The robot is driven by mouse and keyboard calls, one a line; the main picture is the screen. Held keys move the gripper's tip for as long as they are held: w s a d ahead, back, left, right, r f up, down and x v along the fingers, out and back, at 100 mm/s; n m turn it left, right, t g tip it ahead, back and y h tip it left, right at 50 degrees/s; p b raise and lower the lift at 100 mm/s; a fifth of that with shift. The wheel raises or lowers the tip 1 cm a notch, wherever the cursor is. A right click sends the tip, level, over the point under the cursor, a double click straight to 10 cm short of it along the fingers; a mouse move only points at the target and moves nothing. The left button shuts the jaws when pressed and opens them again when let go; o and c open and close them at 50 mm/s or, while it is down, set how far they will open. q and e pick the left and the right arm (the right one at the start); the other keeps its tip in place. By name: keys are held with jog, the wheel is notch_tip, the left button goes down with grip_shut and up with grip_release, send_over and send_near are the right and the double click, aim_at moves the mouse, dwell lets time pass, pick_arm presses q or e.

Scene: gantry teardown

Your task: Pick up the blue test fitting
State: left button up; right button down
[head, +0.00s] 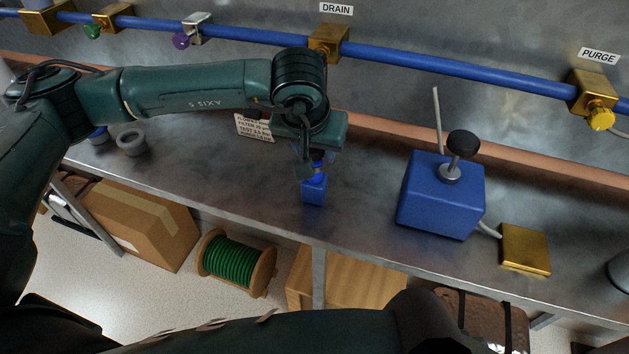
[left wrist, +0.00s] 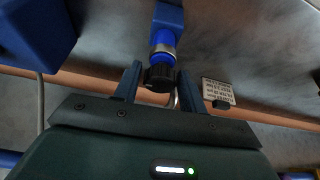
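The blue test fitting (head: 313,190) stands on the metal bench, below my left gripper (head: 311,167). In the left wrist view the fitting (left wrist: 167,16) has a blue body, a silver ring, a blue neck and a black ribbed end. My left gripper (left wrist: 158,85) is open there, with one finger on each side of the black end. Gaps show between the fingers and the fitting, more clearly on the left. In the head view the gripper covers the fitting's top. My right gripper is not in view.
A blue box (head: 440,195) with a black-knobbed lever stands right of the fitting, beside a brass block (head: 525,249). A printed card (head: 254,127) lies behind. A blue pipe (head: 430,58) with brass blocks runs along the back wall. Grey rings (head: 131,142) sit at left.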

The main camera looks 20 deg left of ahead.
pick_arm(q)
grip_shut()
jog(key=shift+r, duration=0.2)
dwell(0.3)
